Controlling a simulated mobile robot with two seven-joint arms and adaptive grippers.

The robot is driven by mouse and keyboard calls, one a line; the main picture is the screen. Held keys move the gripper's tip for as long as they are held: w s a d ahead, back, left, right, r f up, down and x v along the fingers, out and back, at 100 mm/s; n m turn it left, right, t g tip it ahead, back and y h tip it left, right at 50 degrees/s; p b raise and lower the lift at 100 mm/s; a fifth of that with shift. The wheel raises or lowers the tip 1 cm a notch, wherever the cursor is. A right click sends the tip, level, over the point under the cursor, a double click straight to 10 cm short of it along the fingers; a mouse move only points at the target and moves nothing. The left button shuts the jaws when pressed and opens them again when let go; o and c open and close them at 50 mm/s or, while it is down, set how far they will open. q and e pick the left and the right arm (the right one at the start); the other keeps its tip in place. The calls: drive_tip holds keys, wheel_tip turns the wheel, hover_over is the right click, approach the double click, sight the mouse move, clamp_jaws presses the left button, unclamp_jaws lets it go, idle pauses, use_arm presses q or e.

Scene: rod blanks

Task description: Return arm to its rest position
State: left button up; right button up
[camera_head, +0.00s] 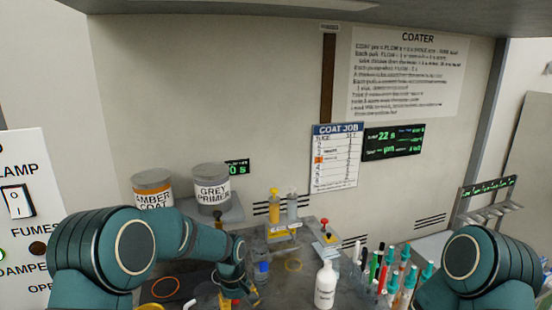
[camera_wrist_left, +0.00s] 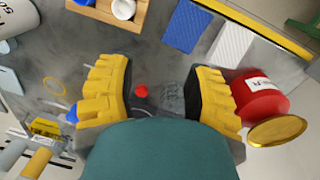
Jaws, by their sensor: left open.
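My left arm (camera_head: 130,245) comes in from the left and bends down over the grey worktop. My left gripper (camera_head: 238,299) is low at the bottom edge of the head view, where its fingertips are partly cut off. In the left wrist view, the yellow fingers of my left gripper (camera_wrist_left: 160,88) are wide apart with nothing held between them. A small red round thing (camera_wrist_left: 141,91) and a clear item (camera_wrist_left: 171,97) show in the gap, on the worktop. My right arm (camera_head: 482,268) is at the lower right; its gripper is out of view.
A white bottle (camera_head: 325,285) and a rack of colored pens (camera_head: 385,270) stand right of my left gripper. Amber (camera_head: 152,190) and grey (camera_head: 212,189) paint cans sit behind. A red can (camera_wrist_left: 260,98) is beside one finger. A wooden tray (camera_wrist_left: 105,12) lies beyond the fingers.

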use_arm(q)
drive_tip(key=shift+m+h, duration=0.6)
drive_tip(key=s+f, duration=0.1)
drive_tip(key=f, duration=0.1)
drive_tip(key=s+f, duration=0.1)
drive_tip(key=f, duration=0.1)
drive_tip(key=s+f, duration=0.1)
drive_tip(key=f, duration=0.1)
drive_tip(key=shift+s+a+f, duration=0.1)
drive_tip(key=shift+s+a, duration=0.1)
drive_tip(key=shift+s, duration=0.05)
drive_tip(key=s+f+m+t+h, duration=0.1)
drive_tip(key=s+f, duration=0.3)
drive_tip(key=s, duration=0.6)
drive_tip(key=s+f+m+t+h, duration=0.15)
drive_tip(key=s+f, duration=0.25)
drive_tip(key=s, duration=0.5)
wheel_tip(320, 180, down, 10)
drive_tip(key=s+b, duration=0.1)
drive_tip(key=b, duration=0.9)
drive_tip(key=shift+s+f+g+y, duration=0.25)
drive_tip(key=shift+s+g+y, duration=0.1)
drive_tip(key=shift+g+y, duration=0.1)
use_arm(e)
wheel_tip(320, 180, down, 10)
drive_tip(key=s, duration=0.1)
drive_tip(key=shift+s+a+g, duration=0.25)
drive_tip(key=shift+a+g, duration=0.05)
